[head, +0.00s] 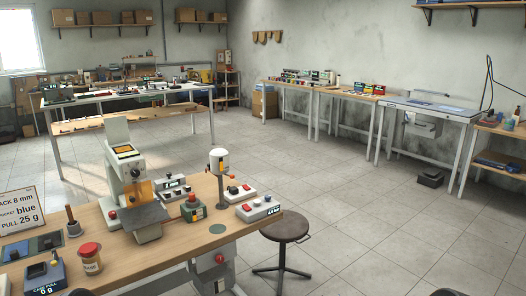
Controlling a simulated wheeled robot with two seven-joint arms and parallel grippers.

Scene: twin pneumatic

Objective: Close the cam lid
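A white bench machine (112,136) stands on the near wooden workbench (90,222). It has a yellow-framed dark panel (125,151) on top, an orange part (139,193) at its front and a sloping dark plate (147,216) below. I cannot tell for sure which part is the cam lid, or whether it is open. Neither of my grippers shows in the head view. Dark shapes cut off at the bottom edge are too partial to identify.
Near the machine stand a red-lidded jar (91,258), a scale (46,277), a post with a white head (219,162), an emergency-stop box (193,208) and button boxes (258,208). A sign (18,208) is at left. A stool (284,229) stands right of the bench; open floor lies beyond.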

